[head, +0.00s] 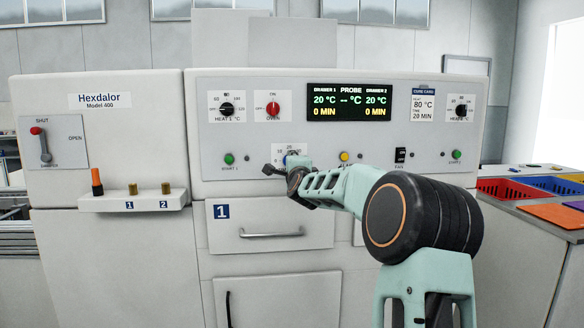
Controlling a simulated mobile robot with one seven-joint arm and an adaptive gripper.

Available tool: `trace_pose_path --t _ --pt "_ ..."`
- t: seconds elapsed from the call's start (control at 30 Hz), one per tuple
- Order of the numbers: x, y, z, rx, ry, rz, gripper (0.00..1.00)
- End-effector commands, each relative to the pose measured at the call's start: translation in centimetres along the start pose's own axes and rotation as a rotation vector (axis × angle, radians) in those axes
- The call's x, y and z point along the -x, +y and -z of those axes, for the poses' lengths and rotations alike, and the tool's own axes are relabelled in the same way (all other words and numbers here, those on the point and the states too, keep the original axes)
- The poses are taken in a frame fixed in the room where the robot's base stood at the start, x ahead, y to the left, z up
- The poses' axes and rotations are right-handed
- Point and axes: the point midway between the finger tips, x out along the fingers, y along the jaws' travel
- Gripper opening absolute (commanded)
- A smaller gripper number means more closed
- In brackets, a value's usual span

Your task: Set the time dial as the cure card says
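The cure card (423,103) on the oven panel reads heat 80 °C, time 20 min. A dial plate with small numbers (290,149), probably the time dial, shows in part at the middle of the panel's lower row. My gripper (274,168) is in front of it and hides most of the plate, including the knob and its pointer. I cannot tell whether the gripper touches the knob or whether its fingers are open. The display (349,102) shows 20 °C and 0 MIN for both drawers, and dashes for the probe.
Two heat dials (227,109) (460,107) and a red oven knob (272,109) sit above. Green start buttons (229,159) (456,155), a yellow button (344,156) and a black switch (400,155) share the lower row. A ledge (134,202) and drawer handle (271,234) protrude below.

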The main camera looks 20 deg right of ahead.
Motion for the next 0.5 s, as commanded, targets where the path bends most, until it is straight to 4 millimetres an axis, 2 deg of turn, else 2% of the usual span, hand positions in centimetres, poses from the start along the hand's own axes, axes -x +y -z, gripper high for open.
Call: trace_pose_path --t 0.3,0.33,0.5 --pt "0.00 -0.15 0.00 0.000 0.000 0.002 0.06" --pt "0.00 -0.15 0.00 0.000 0.000 0.002 0.32" --pt "0.00 -0.11 -0.01 0.000 0.000 0.002 0.48"
